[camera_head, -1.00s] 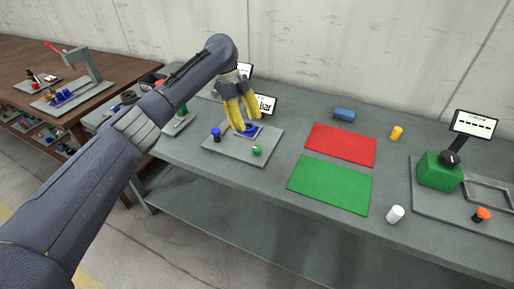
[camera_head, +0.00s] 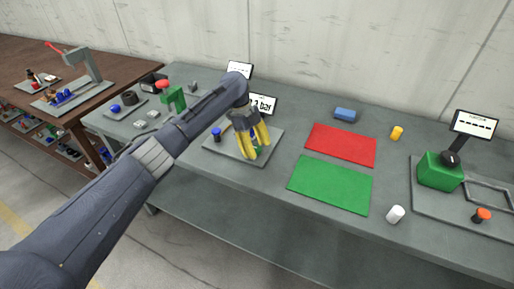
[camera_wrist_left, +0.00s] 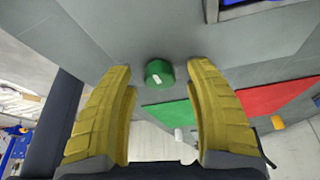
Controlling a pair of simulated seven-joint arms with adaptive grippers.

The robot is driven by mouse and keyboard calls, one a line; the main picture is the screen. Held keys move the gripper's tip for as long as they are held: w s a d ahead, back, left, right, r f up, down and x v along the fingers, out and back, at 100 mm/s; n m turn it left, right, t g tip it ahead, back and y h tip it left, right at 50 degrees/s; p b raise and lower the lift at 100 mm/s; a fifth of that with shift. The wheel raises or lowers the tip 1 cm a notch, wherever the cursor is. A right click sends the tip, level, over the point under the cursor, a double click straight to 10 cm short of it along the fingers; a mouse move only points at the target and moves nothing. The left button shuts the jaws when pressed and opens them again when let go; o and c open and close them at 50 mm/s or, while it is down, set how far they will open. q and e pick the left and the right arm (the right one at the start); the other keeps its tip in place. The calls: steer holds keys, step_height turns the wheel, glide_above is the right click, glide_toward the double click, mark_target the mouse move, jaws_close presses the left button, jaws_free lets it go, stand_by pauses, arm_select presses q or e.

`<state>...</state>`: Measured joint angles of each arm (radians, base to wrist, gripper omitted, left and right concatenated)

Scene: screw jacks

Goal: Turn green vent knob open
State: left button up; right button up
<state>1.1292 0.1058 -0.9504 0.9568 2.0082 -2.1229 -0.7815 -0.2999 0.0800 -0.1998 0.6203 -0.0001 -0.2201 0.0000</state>
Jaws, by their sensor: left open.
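The green vent knob (camera_wrist_left: 159,73) is a short round knob with a white mark on its face. In the left wrist view it sits between and slightly beyond the tips of my left gripper (camera_wrist_left: 161,69). The yellow fingers are spread apart, with a gap on each side of the knob. In the head view my left gripper (camera_head: 252,154) is low over the front right of the grey plate (camera_head: 226,148), and its fingers hide most of the knob. My right gripper is not in view.
A blue knob (camera_head: 216,134) stands on the same plate, left of my gripper. A pressure display (camera_head: 263,104) stands behind. A red mat (camera_head: 341,145) and a green mat (camera_head: 330,185) lie to the right. A green box (camera_head: 438,172) stands farther right.

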arm_select(q)
steer(key=shift+c, duration=0.4)
jaws_close()
steer(key=n+t, duration=0.1)
steer(key=n, duration=0.3)
steer(key=shift+n+t+h, duration=0.4)
steer(key=n+t, duration=0.1)
steer(key=n, duration=0.3)
steer(key=shift+t, duration=0.4)
steer(key=n, duration=0.2)
steer(key=n+t, duration=0.1)
steer(key=n, duration=0.2)
steer(key=shift+s+t+y, duration=0.1)
steer(key=shift+t+y, duration=0.2)
steer(key=shift+n+t+y, duration=0.5)
steer(key=shift+n, duration=1.4)
